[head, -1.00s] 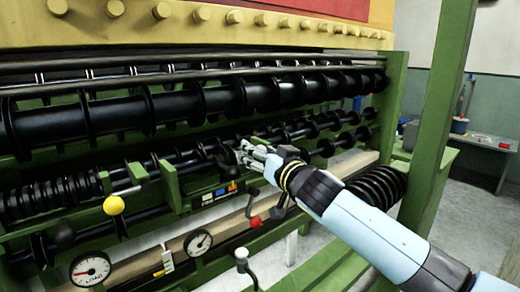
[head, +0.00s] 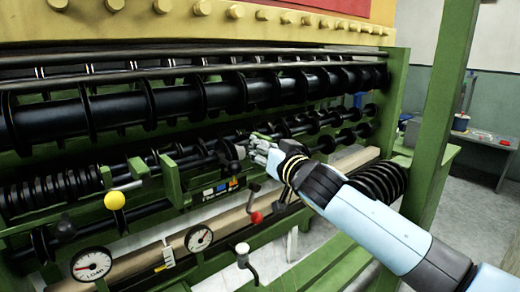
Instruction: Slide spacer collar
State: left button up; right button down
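My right gripper (head: 250,147) reaches in from the lower right to the lower black shaft (head: 205,156) of the green machine. Its pale fingers are at a dark round collar (head: 229,153) on that shaft, close to or touching its right side. The fingertips are small and partly merged with the dark parts, so I cannot tell whether they grip it. Several similar black discs and collars sit along the shafts, and which one is the spacer collar is not clear. My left gripper is not in view.
Two dials, one being the load dial (head: 91,264), sit below. A green post (head: 441,110) stands right of the machine. A coil spring (head: 380,183) lies behind my forearm.

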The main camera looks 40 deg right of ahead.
jog(key=d+b, duration=0.1)
jog(key=d, duration=0.2)
jog(key=shift+w+d+f, duration=0.1)
jog(key=shift+w+d, duration=0.05)
jog(key=c, duration=1.5)
grip_release()
jog(key=o, duration=0.6)
jog(key=shift+c, duration=0.2)
jog(key=shift+s, duration=0.2)
jog(key=s+a, duration=0.1)
jog(key=s, duration=1)
jog(key=shift+s+a, duration=0.25)
jog(key=shift+s, duration=0.15)
